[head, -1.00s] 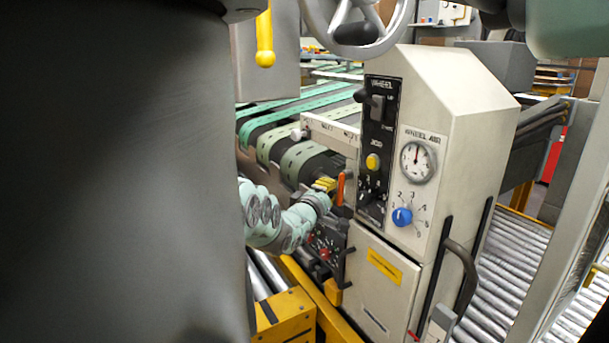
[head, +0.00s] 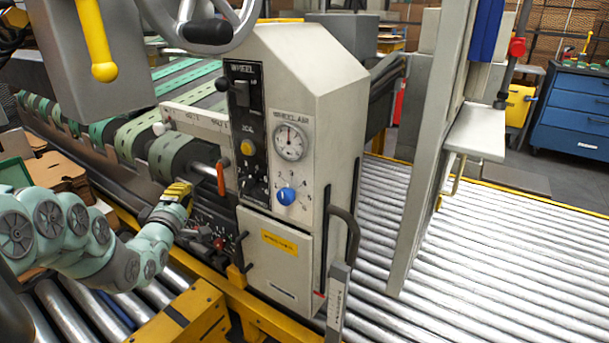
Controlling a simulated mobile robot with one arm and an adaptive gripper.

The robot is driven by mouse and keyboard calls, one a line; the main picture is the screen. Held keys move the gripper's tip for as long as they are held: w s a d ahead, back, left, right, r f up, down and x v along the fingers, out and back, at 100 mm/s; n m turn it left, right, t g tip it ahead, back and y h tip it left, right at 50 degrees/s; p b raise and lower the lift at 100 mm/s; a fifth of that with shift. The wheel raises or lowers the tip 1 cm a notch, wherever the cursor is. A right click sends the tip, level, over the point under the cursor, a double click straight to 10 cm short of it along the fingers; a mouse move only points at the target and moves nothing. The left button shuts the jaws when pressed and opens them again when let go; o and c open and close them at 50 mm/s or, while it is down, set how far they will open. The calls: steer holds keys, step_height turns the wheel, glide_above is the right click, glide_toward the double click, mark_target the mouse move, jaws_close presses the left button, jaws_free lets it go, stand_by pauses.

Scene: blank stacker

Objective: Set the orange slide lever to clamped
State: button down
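The orange slide lever (head: 221,178) stands upright on the left side of the white machine cabinet (head: 310,110), beside the black control panel. My gripper (head: 188,190), with yellow at its end, is just left of and slightly below the lever, on the end of my pale green arm. A small gap seems to show between them. The fingers are too small to tell whether they are open or shut. Any clamped marking by the lever is not readable.
Below my gripper are red knobs (head: 218,243) on a dark panel. A yellow handle (head: 96,40) hangs at upper left and a handwheel (head: 208,25) is above the cabinet. A dark door handle (head: 345,232) juts out at right. Rollers (head: 480,260) extend to the right.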

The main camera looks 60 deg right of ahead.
steer(key=shift+p+v, duration=0.5)
steer(key=shift+v, duration=0.85)
steer(key=shift+r, duration=0.1)
